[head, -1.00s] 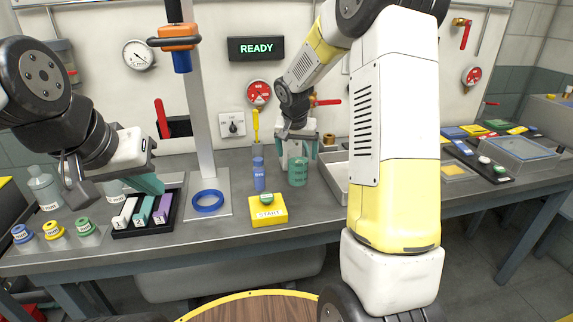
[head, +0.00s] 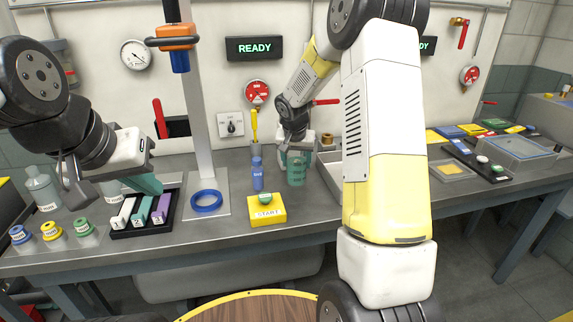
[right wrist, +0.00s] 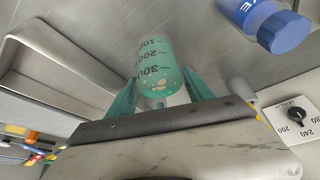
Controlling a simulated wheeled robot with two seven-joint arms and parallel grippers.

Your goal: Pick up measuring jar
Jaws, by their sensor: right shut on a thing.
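The measuring jar (head: 297,172) is a green translucent cylinder with dark graduation marks, on the bench right of the blue bottle. In the right wrist view the jar (right wrist: 156,62) sits between the two teal fingers of my right gripper (right wrist: 158,88), which is shut on it. In the head view my right gripper (head: 298,154) is at the jar's upper part. Whether the jar's base touches the bench is hard to tell. My left gripper (head: 146,184) hangs over the rack of coloured blocks at the left; its finger opening does not show clearly.
A blue bottle (head: 257,173) stands just left of the jar, and a yellow START button box (head: 266,211) in front. A grey tray (right wrist: 32,62) lies beside the jar. A stand with a blue ring (head: 206,200) is further left. Bench front right of the START box is clear.

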